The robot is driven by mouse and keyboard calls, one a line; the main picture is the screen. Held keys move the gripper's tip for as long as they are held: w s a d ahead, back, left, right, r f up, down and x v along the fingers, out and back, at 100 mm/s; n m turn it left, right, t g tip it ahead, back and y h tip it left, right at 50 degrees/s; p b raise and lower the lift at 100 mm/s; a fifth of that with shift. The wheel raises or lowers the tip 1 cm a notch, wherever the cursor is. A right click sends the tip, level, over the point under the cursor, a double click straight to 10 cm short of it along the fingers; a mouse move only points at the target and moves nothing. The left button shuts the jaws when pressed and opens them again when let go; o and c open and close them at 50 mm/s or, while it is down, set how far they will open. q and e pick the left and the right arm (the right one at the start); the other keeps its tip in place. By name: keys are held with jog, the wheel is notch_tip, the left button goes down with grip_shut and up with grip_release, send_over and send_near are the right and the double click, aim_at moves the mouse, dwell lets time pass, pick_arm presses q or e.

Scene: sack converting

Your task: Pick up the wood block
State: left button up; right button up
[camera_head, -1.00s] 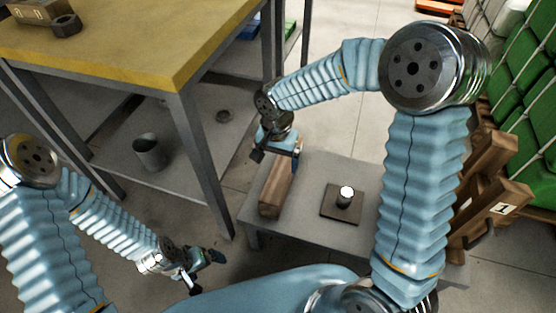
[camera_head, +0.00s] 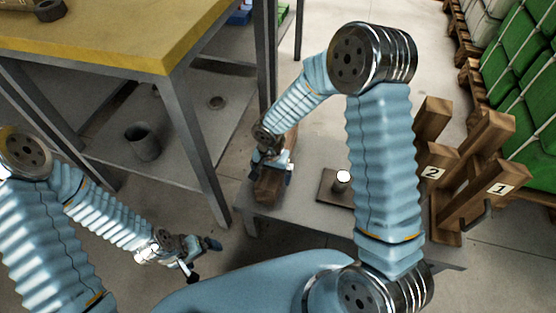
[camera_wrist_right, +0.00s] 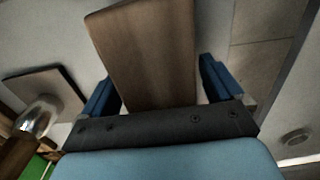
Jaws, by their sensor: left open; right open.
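The wood block (camera_head: 268,187) is a long brown piece lying on the low grey table (camera_head: 300,215). In the right wrist view the wood block (camera_wrist_right: 150,55) runs between the two blue fingers of my right gripper (camera_wrist_right: 158,85). In the head view my right gripper (camera_head: 272,168) is over the block from above and hides part of it. It is open, with a finger on each side of the block; I cannot tell whether they touch it. My left gripper (camera_head: 203,260) is open and empty, low at the left, away from the table.
A dark plate (camera_head: 332,190) with a metal cylinder stands right of the block. Wooden stands marked 1 and 2 (camera_head: 460,185) are further right.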

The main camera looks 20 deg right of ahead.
jog(key=c, duration=1.7)
jog(key=shift+r, duration=0.1)
